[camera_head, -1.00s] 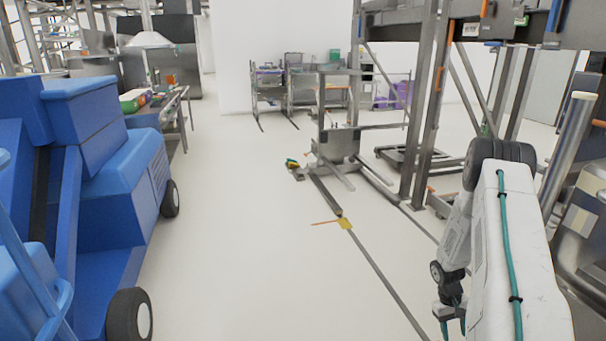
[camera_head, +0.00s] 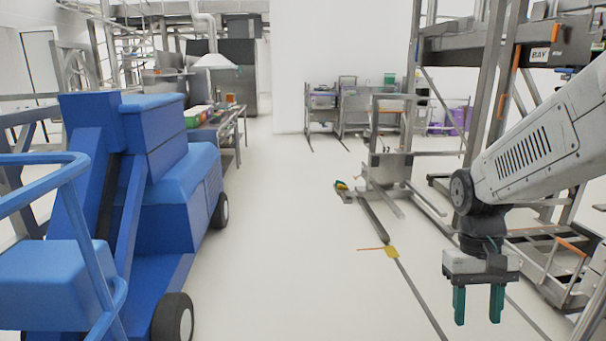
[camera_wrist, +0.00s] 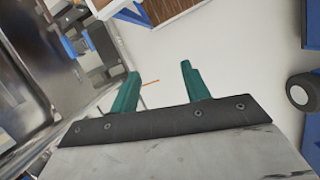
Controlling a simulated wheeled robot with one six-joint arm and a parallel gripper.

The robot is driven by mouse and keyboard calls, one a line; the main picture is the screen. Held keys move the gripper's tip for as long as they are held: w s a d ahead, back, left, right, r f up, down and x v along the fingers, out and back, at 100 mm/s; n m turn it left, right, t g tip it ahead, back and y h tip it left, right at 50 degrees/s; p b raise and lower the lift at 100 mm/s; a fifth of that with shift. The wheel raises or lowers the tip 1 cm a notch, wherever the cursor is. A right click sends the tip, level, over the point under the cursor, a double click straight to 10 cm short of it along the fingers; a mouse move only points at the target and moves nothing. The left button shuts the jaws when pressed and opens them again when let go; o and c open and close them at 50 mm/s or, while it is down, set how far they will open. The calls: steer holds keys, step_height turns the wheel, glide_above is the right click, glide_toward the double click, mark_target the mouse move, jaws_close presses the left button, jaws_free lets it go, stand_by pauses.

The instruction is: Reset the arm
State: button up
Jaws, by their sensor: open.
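My gripper (camera_head: 478,305) hangs at the right of the head view with its two green fingers pointing down. The fingers are apart with nothing between them. My white arm reaches in from the right edge and bends down at the wrist. In the wrist view my gripper (camera_wrist: 160,85) also shows open and empty, with pale floor beyond the fingertips.
A blue wheeled machine (camera_head: 175,200) stands at the left. Metal racking (camera_head: 495,90) stands at the right behind my arm. A low rail with a yellow piece (camera_head: 392,252) lies on the floor. The white floor (camera_head: 280,260) between is clear.

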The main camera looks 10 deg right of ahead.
steer(key=s+a+r+n+t, duration=0.3)
steer(key=s+a+r+t, duration=0.1)
steer(key=s+a+r, duration=0.4)
steer(key=shift+s+a+r+t, duration=0.15)
steer(key=shift+s+a+t, duration=0.15)
steer(key=shift+a, duration=0.9)
steer(key=shift+c, duration=1.2)
steer(key=shift+d, duration=0.1)
